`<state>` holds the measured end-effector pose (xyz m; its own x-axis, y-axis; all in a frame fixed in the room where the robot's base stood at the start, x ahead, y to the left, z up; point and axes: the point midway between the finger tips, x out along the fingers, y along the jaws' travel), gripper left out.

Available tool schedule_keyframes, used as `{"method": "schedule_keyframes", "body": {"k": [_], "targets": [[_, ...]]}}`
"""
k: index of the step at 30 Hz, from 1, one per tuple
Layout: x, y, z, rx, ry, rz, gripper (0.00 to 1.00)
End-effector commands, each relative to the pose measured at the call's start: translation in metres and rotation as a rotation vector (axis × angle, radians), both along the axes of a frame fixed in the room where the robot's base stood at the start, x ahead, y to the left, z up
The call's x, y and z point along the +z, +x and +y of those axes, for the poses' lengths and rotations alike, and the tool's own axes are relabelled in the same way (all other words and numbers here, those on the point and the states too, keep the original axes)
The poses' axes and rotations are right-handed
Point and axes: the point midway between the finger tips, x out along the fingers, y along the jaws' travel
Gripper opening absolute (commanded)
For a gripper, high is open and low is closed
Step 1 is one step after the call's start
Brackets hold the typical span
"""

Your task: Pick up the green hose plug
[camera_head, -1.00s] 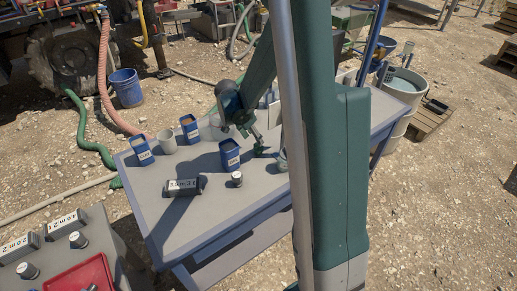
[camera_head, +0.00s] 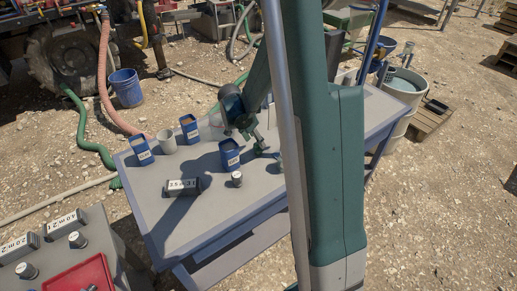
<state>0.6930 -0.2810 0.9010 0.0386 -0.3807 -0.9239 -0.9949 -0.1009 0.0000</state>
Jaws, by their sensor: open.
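My gripper (camera_head: 257,143) hangs over the grey table (camera_head: 215,203), fingers pointing down, just right of a blue box. It is open. A small dark green shape shows at the fingertips. I cannot tell whether it is the green hose plug or part of my fingers, nor whether anything lies between them. No other green plug is distinct on the table. My large green arm link hides the table's middle right.
Blue boxes (camera_head: 230,154), (camera_head: 190,128), (camera_head: 141,150), a beige cup (camera_head: 166,142), a dark display block (camera_head: 182,187) and a small capped jar (camera_head: 237,179) stand on the table. The table's front left is clear.

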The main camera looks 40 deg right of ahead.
Motion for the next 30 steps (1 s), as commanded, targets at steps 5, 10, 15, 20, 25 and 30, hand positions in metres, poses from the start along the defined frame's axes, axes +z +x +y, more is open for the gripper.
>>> {"method": "schedule_keyframes", "body": {"k": [5, 10, 15, 20, 25, 30], "targets": [[-0.005, 0.0, -0.002, 0.0, 0.0, 0.0, 0.45], [-0.019, 0.001, -0.007, -0.001, 0.0, 0.0, 0.45], [-0.036, 0.001, -0.013, 0.0, 0.0, 0.0, 0.45], [-0.046, 0.002, -0.018, 0.0, 0.0, 0.0, 0.45], [-0.048, 0.002, -0.019, 0.0, 0.0, 0.0, 0.45], [-0.048, 0.002, -0.019, 0.0, 0.0, 0.0, 0.45]]}}
